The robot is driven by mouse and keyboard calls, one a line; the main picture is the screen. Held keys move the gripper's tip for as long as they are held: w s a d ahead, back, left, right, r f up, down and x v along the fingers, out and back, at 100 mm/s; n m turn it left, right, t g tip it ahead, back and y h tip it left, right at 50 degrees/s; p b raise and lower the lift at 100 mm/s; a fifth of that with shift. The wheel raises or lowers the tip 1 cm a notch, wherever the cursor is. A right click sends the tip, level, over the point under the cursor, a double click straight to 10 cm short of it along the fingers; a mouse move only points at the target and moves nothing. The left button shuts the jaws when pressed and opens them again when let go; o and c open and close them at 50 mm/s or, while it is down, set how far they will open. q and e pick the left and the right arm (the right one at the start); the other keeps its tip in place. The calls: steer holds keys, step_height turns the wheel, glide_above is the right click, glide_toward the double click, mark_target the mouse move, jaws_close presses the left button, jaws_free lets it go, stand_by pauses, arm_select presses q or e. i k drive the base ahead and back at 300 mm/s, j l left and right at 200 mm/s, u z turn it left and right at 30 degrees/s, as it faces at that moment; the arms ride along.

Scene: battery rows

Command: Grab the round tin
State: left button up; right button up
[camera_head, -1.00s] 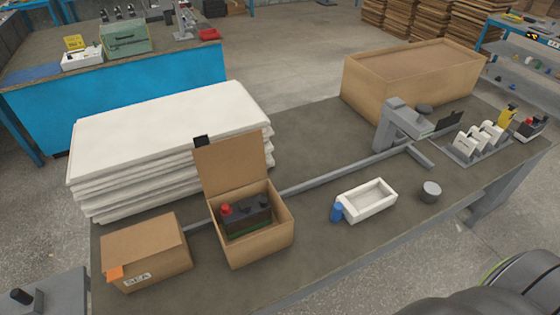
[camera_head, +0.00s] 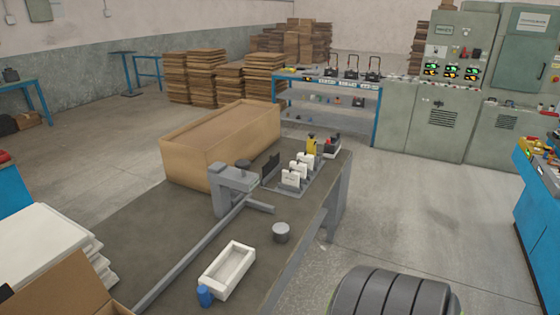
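The round tin (camera_head: 281,232) is a small grey cylinder standing upright on the dark workbench (camera_head: 180,222), close to its right edge. It stands apart from the white rectangular tray (camera_head: 228,270), which is nearer to me and to the left.
A blue cylinder (camera_head: 205,296) stands by the tray. A grey clamp-like fixture (camera_head: 232,190) and rail lie left of the tin. A large cardboard box (camera_head: 215,145) and a rack of white items (camera_head: 298,172) stand farther back. Open floor (camera_head: 400,210) lies right of the bench.

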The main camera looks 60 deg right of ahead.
mark_target(280, 230)
steer(key=z, duration=1.9)
steer(key=i+l, duration=0.15)
steer(key=l, duration=0.2)
steer(key=z, duration=0.05)
